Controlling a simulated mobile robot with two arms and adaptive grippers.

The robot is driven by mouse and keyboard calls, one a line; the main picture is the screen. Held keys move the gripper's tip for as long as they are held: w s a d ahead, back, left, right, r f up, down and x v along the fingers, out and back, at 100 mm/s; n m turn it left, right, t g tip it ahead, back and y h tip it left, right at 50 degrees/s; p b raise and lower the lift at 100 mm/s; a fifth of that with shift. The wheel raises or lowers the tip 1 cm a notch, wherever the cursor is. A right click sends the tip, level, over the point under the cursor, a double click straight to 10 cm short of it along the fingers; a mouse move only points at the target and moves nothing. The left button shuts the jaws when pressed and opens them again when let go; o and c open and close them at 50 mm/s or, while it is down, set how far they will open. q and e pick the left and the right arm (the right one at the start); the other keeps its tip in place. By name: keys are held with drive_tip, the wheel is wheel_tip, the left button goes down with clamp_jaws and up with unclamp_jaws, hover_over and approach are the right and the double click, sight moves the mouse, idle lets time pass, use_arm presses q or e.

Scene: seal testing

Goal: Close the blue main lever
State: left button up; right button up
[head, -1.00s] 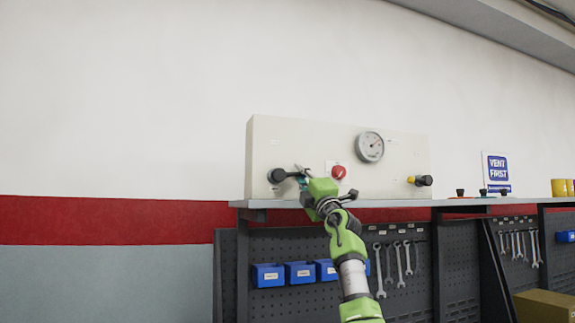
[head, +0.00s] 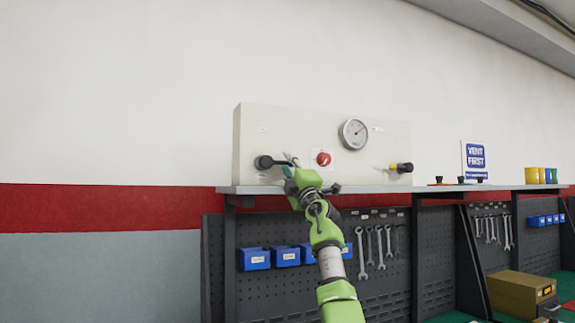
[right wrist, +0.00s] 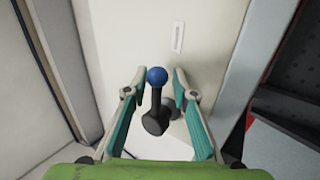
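The main lever is a black handle with a blue ball tip (right wrist: 157,76), seen in the right wrist view in front of the pale panel face. My right gripper (right wrist: 160,72) is open, with one teal-padded finger on each side of the lever and gaps visible between. In the head view my right gripper (head: 289,164) is at the lower left of the panel, beside the black round lever hub (head: 264,162). The blue tip cannot be made out there. My left gripper is not in view.
The cream panel (head: 285,118) stands on a grey shelf (head: 350,188). It carries a gauge (head: 354,134), a red knob (head: 323,159) and a black-and-yellow handle (head: 401,168). Blue bins (head: 254,258) and wrenches (head: 369,252) hang below. A "VENT FIRST" sign (head: 476,160) stands right.

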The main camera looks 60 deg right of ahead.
drive_tip(key=shift+s, duration=0.1)
drive_tip(key=shift+s+a+f, duration=0.15)
drive_tip(key=shift+a+f, duration=0.1)
drive_tip(key=shift+a, duration=0.05)
drive_tip(key=v, duration=1.1)
drive_tip(key=shift+s+d+f, duration=0.1)
idle(0.3)
